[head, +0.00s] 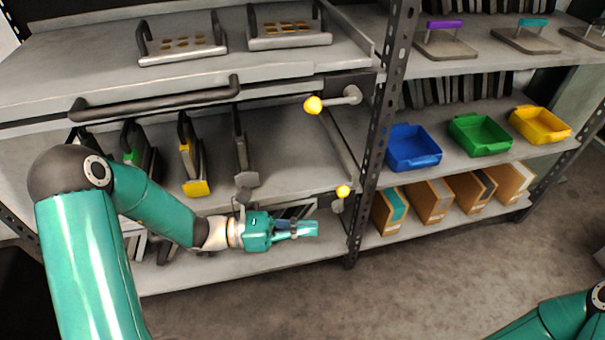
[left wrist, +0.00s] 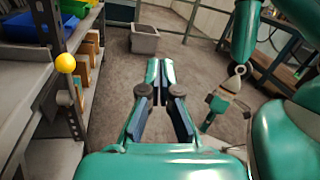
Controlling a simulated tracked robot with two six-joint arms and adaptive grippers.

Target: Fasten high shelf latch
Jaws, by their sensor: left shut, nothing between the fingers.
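The upper latch (head: 313,105) is a grey lever with a yellow knob at the right end of the high pull-out shelf (head: 230,72), and its lever lies roughly level, knob to the left of its pivot. A lower latch (head: 343,191) with a yellow knob sits below, near the rack post. My left gripper (head: 305,229) is shut and empty, below and left of the lower latch, apart from both. In the left wrist view its fingertips (left wrist: 160,66) meet, and a yellow knob (left wrist: 65,63) is to the left. My right gripper (left wrist: 217,103) hangs at the right there; its fingers are unclear.
The perforated rack post (head: 378,140) stands just right of the latches. The high shelf carries dies and a dark handle (head: 155,98). Blue (head: 412,147), green (head: 480,134) and yellow (head: 540,124) bins stand on the right rack. A grey bin (left wrist: 145,40) stands on the open floor.

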